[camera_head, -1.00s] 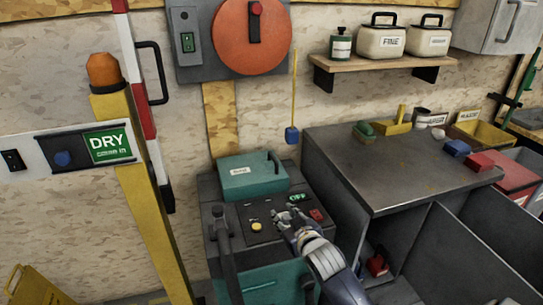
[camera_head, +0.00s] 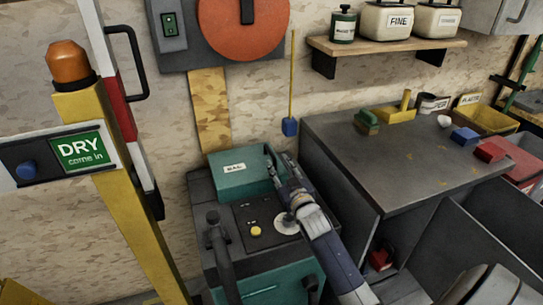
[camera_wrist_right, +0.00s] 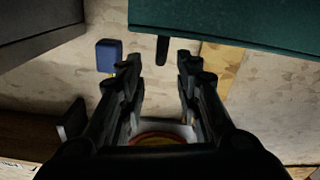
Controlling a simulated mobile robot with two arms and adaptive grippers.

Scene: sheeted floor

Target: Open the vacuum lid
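The vacuum (camera_head: 205,225) is a grey box machine standing against the wall. Its teal lid (camera_head: 235,182), with a white label, lies closed on the back of the top. My right gripper (camera_head: 278,168) is at the lid's right end and hides the lid's black handle in the head view. In the right wrist view the fingers (camera_wrist_right: 158,62) are spread apart. A short dark piece (camera_wrist_right: 162,50), likely the handle, hangs from the teal lid's edge (camera_wrist_right: 240,30) between the fingertips, with gaps on both sides. My left gripper is not in view.
A control panel with a yellow button (camera_head: 256,231) lies in front of the lid, and a dark hose (camera_head: 222,260) stands at the left. A grey workbench (camera_head: 400,165) is close on the right. A yellow post (camera_head: 125,200) stands left.

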